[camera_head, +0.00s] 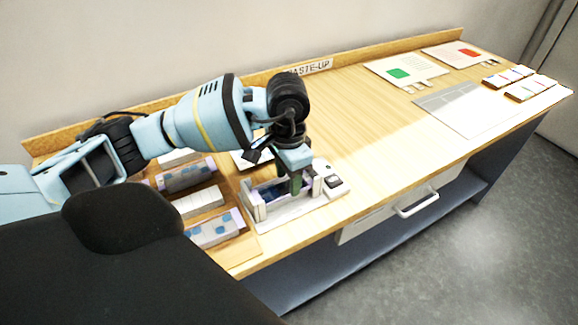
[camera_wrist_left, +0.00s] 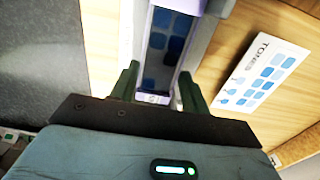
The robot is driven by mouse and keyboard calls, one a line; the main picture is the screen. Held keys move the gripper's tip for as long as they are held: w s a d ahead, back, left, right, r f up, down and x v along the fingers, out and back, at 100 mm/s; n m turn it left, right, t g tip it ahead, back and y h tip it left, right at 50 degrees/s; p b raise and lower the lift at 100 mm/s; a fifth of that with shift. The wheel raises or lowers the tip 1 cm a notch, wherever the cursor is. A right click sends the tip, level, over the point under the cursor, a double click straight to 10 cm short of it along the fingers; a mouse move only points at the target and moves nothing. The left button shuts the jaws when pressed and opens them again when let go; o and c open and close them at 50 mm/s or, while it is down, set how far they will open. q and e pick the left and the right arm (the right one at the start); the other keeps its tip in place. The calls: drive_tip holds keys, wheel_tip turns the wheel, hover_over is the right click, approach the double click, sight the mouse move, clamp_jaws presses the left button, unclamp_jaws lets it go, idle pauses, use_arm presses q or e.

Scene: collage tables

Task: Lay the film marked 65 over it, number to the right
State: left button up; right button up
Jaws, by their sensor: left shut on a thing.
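My left gripper (camera_head: 296,184) is shut on a clear film with blue patches (camera_wrist_left: 165,48) and a pale lilac edge. In the left wrist view my left gripper's fingers (camera_wrist_left: 158,90) stand on either side of that edge. A small mark shows on the edge, but I cannot read its number. In the head view the film is low over or in a pale tray-like holder (camera_head: 256,214); I cannot tell whether it rests there. More films with blue patches stand in racks (camera_head: 185,178) and (camera_head: 214,232) at the left. My right gripper is not in view.
A white TONES card (camera_wrist_left: 262,76) lies beside the holder. White cards with a green square (camera_head: 399,73) and a red square (camera_head: 468,52) lie far right, near a grey-panelled sheet (camera_head: 480,113) and small stacks (camera_head: 538,88). The middle of the table (camera_head: 370,130) is clear.

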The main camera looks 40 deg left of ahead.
use_arm(q)
drive_tip(key=o, duration=1)
drive_tip(key=shift+r, duration=0.1)
wheel_tip(320, 180, up, 8)
drive_tip(key=shift+f, duration=0.15)
drive_tip(key=shift+s+f, duration=0.1)
idle(0.5)
